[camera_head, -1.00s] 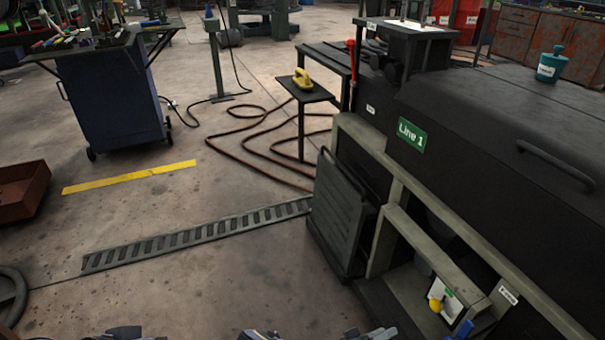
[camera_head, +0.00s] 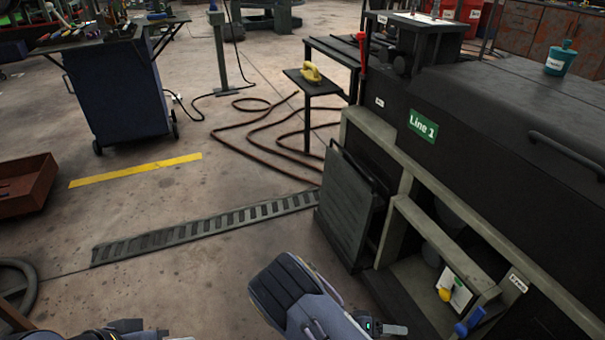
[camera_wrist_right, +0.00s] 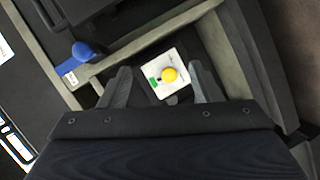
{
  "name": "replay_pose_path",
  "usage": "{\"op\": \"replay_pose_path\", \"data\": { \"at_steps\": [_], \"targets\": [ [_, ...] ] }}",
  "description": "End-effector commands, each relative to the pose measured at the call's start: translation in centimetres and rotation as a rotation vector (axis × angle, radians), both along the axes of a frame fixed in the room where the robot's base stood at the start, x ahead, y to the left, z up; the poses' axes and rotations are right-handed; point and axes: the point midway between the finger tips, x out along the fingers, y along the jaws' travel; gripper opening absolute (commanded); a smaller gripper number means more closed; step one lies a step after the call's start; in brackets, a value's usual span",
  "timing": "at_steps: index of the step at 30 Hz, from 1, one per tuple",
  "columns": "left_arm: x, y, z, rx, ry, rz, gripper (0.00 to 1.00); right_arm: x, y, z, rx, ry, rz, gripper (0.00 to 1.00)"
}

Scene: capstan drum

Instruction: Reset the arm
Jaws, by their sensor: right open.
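A white plate with a yellow knob (camera_head: 444,294) and a small green mark sits in the low open bay of the Line 1 machine (camera_head: 480,130). The knob shows larger in the right wrist view (camera_wrist_right: 169,75). A blue handle (camera_head: 470,322) is on the bay's front, right of the plate, and also shows in the wrist view (camera_wrist_right: 82,52). My right gripper (camera_wrist_right: 160,68) is open, its fingers to either side of the plate in that view, with nothing gripped. I cannot tell its distance to the knob. Only a sliver of my left arm shows at the lower left.
A dark slatted panel (camera_head: 347,210) stands left of the bay. The bay's pale frame (camera_head: 440,240) surrounds the plate closely. A small stand (camera_head: 312,87) with a yellow object is farther back. The floor left of the machine is open around the drain grate (camera_head: 200,230).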

Motion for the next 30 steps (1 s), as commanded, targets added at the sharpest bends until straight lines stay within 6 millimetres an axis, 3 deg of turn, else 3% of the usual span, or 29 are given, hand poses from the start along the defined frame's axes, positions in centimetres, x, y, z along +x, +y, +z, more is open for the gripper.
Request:
{"op": "replay_pose_path", "data": {
  "at_steps": [7, 14, 24, 30],
  "targets": [
    [0.0, 0.0, 0.0, 0.000, 0.000, 0.000, 0.40, -2.5, 0.2, 4.8, 0.363, 0.140, -0.224, 0.58],
    [0.0, 0.0, 0.0, 0.000, 0.000, 0.000, 0.40, -5.0, 0.9, 10.7, 0.796, 0.217, -0.302, 0.58],
    [0.0, 0.0, 0.0, 0.000, 0.000, 0.000, 0.40, -8.9, 1.0, 20.4, 1.340, 0.113, -0.120, 0.58],
    [0.0, 0.0, 0.0, 0.000, 0.000, 0.000, 0.40, -11.8, 0.8, 25.2, 1.511, -0.046, 0.107, 0.58]
  ]
}}
